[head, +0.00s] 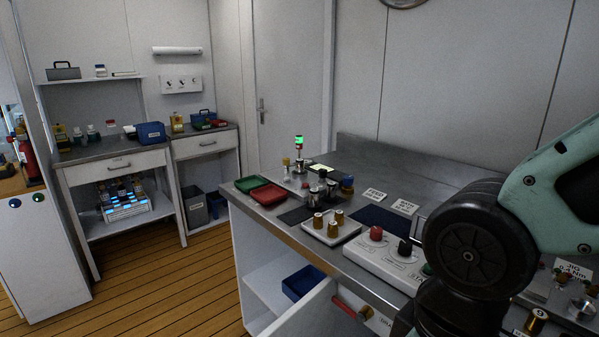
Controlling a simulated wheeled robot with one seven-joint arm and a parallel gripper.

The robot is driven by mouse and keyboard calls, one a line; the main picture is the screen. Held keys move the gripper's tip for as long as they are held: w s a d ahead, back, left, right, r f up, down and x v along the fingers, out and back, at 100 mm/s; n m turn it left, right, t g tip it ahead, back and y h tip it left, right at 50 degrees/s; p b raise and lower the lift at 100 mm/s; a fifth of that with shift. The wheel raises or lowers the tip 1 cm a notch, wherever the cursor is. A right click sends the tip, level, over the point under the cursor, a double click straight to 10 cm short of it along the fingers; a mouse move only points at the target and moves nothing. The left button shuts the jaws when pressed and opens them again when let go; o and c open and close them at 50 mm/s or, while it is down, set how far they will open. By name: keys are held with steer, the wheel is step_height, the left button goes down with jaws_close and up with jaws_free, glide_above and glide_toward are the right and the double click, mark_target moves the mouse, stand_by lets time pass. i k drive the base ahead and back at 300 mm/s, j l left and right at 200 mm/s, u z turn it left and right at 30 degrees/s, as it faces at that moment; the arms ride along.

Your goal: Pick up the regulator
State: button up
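My arm fills the right side of the head view, and my gripper is out of sight, so I cannot see whether it is open or what it holds. I cannot tell for sure which item is the regulator. Several brass-coloured cylindrical fittings (319,221) stand upright on a white tray (345,231) on the metal bench. My arm hides part of the bench's right side.
A white control panel (378,252) with red and black knobs sits between the tray and my arm. Red (267,195) and green (252,183) trays lie at the bench's left end. A green-lit signal lamp (299,142) stands behind. Wooden floor (160,290) is clear at left.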

mark_target(300, 165)
steer(key=k+j, duration=0.2)
steer(key=j, duration=0.2)
steer(key=k+j, duration=0.15)
steer(key=j, duration=0.25)
steer(key=k+j, duration=0.2)
steer(key=j, duration=0.15)
steer(key=k+j, duration=0.2)
steer(key=j, duration=0.2)
steer(key=k+j+z, duration=0.1)
steer(key=j+z, duration=0.2)
steer(key=j, duration=2.25)
steer(key=i+j, duration=0.3)
steer(key=i+j+z, duration=0.1)
steer(key=i+j, duration=0.2)
steer(key=j, duration=0.2)
steer(key=i+j, duration=0.3)
steer(key=i+j+z, duration=0.1)
steer(key=i+j, duration=0.2)
steer(key=j, duration=0.2)
steer(key=i+z, duration=0.2)
steer(key=i, duration=1.3)
steer(key=i+l, duration=0.55)
steer(key=l, duration=0.1)
